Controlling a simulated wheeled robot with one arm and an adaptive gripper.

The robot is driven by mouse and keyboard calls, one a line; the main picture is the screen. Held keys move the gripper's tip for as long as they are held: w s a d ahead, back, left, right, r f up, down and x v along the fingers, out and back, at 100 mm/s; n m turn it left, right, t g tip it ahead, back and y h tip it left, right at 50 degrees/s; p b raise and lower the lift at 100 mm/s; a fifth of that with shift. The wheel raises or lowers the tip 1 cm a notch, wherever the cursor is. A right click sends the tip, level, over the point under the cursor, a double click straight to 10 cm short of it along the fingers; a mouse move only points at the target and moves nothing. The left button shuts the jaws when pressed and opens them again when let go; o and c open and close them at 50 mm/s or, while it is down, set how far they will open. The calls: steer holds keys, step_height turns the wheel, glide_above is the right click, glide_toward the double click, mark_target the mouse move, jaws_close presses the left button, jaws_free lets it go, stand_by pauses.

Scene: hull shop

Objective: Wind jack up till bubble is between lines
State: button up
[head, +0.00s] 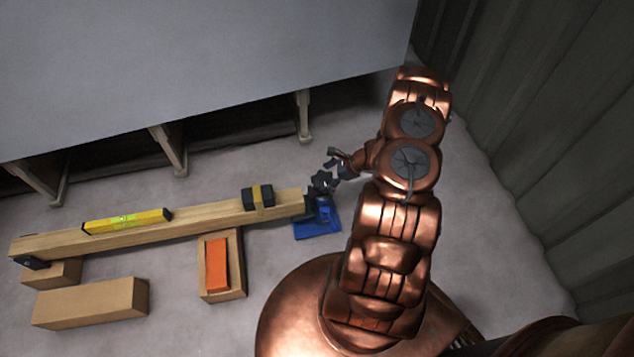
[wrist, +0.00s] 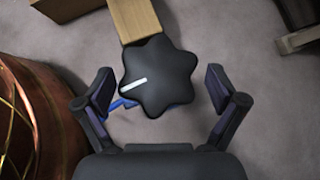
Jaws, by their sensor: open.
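The blue jack (head: 318,222) stands on the floor under the right end of a long wooden beam (head: 160,229). A yellow spirit level (head: 127,221) lies on the beam's left half; its bubble is too small to read against the lines. In the wrist view the jack's black star-shaped knob (wrist: 160,75) has a white mark pointing left and slightly down. My gripper (wrist: 165,95) is open, with one finger on each side of the knob and a gap on both sides. In the head view my gripper (head: 326,172) is at the jack, its fingers partly hard to make out.
A black block with a yellow band (head: 258,196) sits on the beam. Wooden blocks (head: 90,303) lie at lower left. A grey hull with wooden supports (head: 168,150) stands behind; a corrugated wall (head: 540,180) is at right.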

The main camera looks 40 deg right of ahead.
steer(key=shift+w+a+f, duration=0.35)
steer(key=shift+a+f, duration=0.05)
steer(key=shift+f, duration=0.05)
steer(key=shift+c, duration=0.4)
